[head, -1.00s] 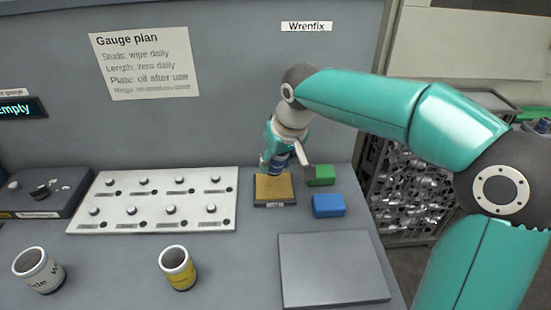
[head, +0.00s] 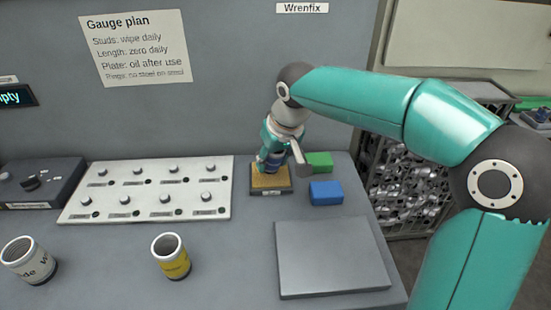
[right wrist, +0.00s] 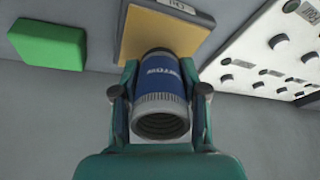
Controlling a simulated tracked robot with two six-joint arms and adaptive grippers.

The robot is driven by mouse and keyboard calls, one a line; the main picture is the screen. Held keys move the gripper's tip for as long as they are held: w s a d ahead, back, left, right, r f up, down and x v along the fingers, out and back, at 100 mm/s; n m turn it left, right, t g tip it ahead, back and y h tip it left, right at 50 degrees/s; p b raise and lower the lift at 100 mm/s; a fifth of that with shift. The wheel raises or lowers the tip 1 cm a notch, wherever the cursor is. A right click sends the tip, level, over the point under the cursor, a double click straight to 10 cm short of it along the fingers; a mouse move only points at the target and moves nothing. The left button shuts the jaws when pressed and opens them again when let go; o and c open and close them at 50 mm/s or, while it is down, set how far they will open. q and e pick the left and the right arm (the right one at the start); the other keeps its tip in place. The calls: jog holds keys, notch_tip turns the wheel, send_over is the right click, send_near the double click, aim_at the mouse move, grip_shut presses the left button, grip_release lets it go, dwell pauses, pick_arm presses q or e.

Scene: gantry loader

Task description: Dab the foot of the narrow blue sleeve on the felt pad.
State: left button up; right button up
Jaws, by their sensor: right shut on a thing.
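The narrow blue sleeve (right wrist: 161,84) is held between the fingers of my right gripper (right wrist: 160,98) in the right wrist view. It has a ribbed grey end facing the wrist camera, and its far end is over the tan felt pad (right wrist: 150,38). In the head view my right gripper (head: 272,160) is right above the felt pad (head: 270,181), with the blue sleeve (head: 274,166) mostly hidden by the gripper. The sleeve's foot looks at or very near the pad surface; I cannot tell whether it touches. My left gripper is out of view.
A green block (head: 319,161) and a blue block (head: 325,192) lie right of the pad. A grey plate (head: 331,257) lies in front. A white panel with several knobs (head: 150,212) is to the left. A yellow-labelled cup (head: 171,257) and a white-labelled cup (head: 28,261) stand nearer.

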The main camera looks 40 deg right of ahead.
jog(key=shift+f+b, duration=0.4)
jog(key=shift+f, duration=0.25)
dwell(1.4)
jog(key=shift+r, duration=0.1)
notch_tip(320, 180, up, 7)
jog(key=p, duration=0.6)
dwell(0.8)
